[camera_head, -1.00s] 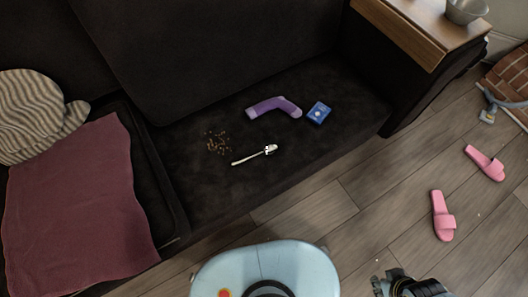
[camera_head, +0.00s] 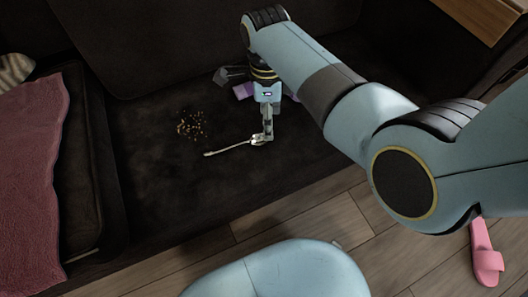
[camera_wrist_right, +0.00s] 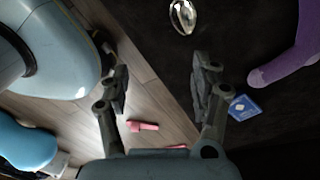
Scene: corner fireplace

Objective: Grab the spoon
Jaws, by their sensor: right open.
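The silver spoon (camera_head: 228,149) lies on the dark sofa seat, its handle to the left and its bowl to the right. My right gripper (camera_head: 267,136) points down at the bowl end in the head view, where the fingers partly overlap the bowl. In the right wrist view the spoon's bowl (camera_wrist_right: 183,16) shows at the top edge, beyond the fingertips; the handle is out of frame. The right gripper (camera_wrist_right: 162,70) is open, with nothing between its fingers. Whether it touches the spoon I cannot tell. My left gripper is not in view.
A purple sock (camera_wrist_right: 295,55) and a blue packet (camera_wrist_right: 242,107) lie on the seat nearby. Crumbs (camera_head: 192,125) lie left of the gripper. A maroon cloth (camera_head: 32,180) covers the left seat. A pink slipper (camera_head: 487,258) is on the wooden floor.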

